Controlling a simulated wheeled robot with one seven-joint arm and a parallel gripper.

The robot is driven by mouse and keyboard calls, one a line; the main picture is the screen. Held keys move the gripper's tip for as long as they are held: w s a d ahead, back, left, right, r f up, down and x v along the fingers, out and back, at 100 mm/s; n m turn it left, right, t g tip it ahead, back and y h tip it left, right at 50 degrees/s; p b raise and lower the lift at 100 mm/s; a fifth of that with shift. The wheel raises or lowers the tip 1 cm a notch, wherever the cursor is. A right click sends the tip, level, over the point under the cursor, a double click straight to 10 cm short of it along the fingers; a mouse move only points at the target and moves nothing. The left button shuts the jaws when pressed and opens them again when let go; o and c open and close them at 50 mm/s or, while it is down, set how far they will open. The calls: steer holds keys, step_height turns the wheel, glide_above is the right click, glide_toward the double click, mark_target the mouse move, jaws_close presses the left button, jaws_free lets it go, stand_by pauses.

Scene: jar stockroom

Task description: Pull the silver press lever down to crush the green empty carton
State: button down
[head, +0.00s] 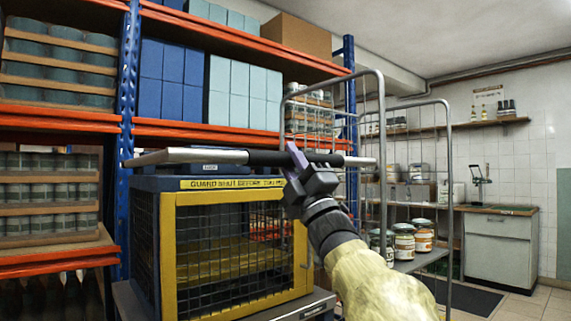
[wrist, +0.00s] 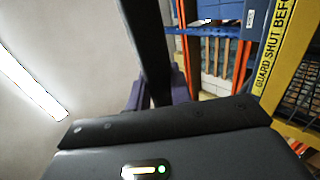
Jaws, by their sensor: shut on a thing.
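The silver press lever (head: 205,155) lies roughly level across the top of the press, with a black grip (head: 268,158) along its middle and right part. My gripper (head: 297,160) is shut on the black grip, near its right end. In the wrist view the dark grip (wrist: 148,45) runs between the purple fingers (wrist: 158,97). The press (head: 168,250) is a blue and yellow cage with dark mesh on its front and side. I cannot make out the green carton behind the mesh.
Blue and orange racking (head: 125,90) with boxes and jars stands behind the press. A grey wire trolley (head: 383,150) with jars (head: 404,242) stands close to the right of my gripper. A cabinet (head: 497,240) is farther right. Open floor lies at the lower right.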

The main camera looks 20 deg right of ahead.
step_height(320, 180, down, 12)
steer(key=w+b, duration=0.2)
steer(key=b, duration=0.8)
steer(key=shift+a+f+h, duration=0.15)
steer(key=shift+a+h, duration=0.1)
steer(key=shift+h, duration=0.05)
steer(key=c, duration=1.3)
jaws_free()
steer(key=shift+w, duration=0.1)
steer(key=shift+s, duration=0.2)
steer(key=shift+s, duration=0.1)
